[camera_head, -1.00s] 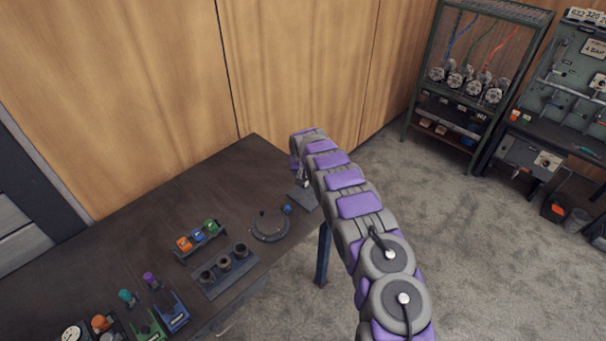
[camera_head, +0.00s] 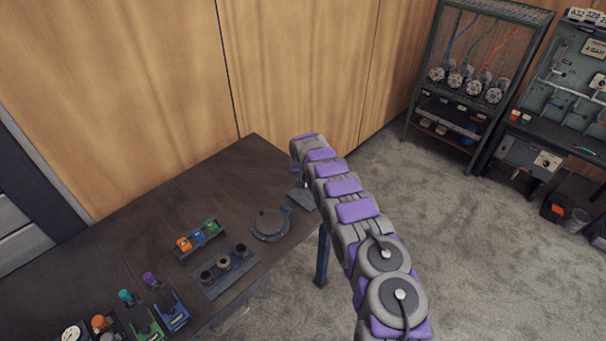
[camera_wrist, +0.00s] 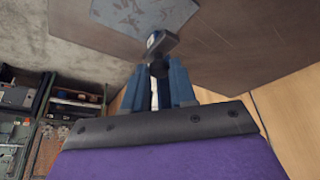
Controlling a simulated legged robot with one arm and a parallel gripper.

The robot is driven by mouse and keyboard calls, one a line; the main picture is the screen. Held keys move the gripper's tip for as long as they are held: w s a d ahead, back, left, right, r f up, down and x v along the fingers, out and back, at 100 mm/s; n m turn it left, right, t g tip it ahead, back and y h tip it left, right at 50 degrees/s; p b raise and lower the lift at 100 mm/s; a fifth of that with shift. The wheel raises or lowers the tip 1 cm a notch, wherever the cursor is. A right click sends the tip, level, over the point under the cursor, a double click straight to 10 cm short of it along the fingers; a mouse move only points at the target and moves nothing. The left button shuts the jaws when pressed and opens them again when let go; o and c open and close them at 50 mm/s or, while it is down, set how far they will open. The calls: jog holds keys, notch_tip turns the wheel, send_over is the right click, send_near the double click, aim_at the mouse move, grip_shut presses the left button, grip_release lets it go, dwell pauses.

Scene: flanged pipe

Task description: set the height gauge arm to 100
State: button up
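In the head view, a flat grey plate (camera_head: 302,198) lies at the table's right corner and looks like the height gauge's base. My arm hides most of what stands there, and my gripper is hidden behind it. In the wrist view, my gripper's two blue fingers (camera_wrist: 161,76) stand a little apart, on either side of a dark rounded piece. A dark block with a small pale face (camera_wrist: 153,40), likely the gauge arm, is at the fingertips. Whether the fingers press on it is unclear. The grey plate (camera_wrist: 140,12) lies beyond. No scale reading is legible.
A round grey disc (camera_head: 270,223) sits left of the plate. A block with dark cups (camera_head: 224,264) and a rack of coloured pieces (camera_head: 198,236) are further left. Wooden panels stand behind the table (camera_head: 175,205). Shelves are at the back right.

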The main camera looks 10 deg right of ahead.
aim_at(303, 176)
grip_shut()
jog(key=shift+r, duration=0.1)
jog(key=shift+r, duration=1.75)
jog(key=o, duration=0.5)
grip_release()
jog(key=shift+f, duration=0.1)
